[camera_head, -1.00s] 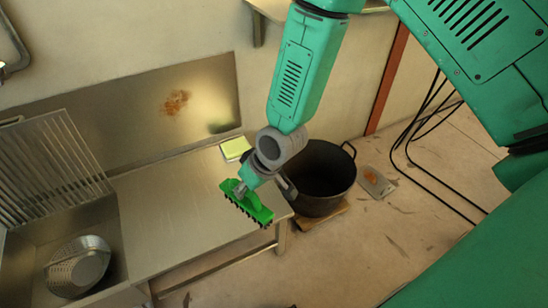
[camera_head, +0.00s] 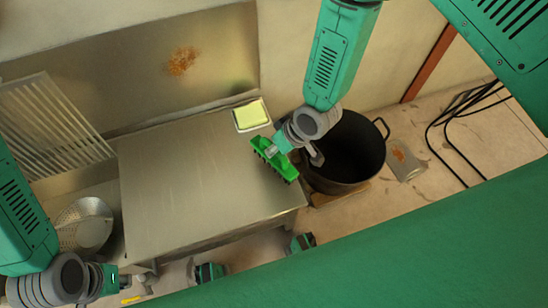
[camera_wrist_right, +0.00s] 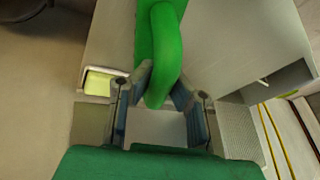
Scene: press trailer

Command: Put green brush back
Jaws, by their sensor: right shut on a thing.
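The green brush (camera_head: 274,161) has a row of dark bristles and appears over the right end of the steel counter (camera_head: 190,185). I cannot tell whether it touches the counter. My right gripper (camera_head: 284,143) is shut on the brush. In the right wrist view, the green handle (camera_wrist_right: 166,45) lies between the blue-padded fingers of the right gripper (camera_wrist_right: 157,92); the bristles are out of sight there. My left gripper (camera_head: 128,283) is at the bottom left, in front of the counter, away from the brush; its fingers are too unclear to judge.
A yellow sponge in a small tray (camera_head: 265,125) sits at the counter's back right. A colander (camera_head: 88,228) and slatted rack (camera_head: 55,120) are at the left. Cables (camera_head: 455,140) lie at right.

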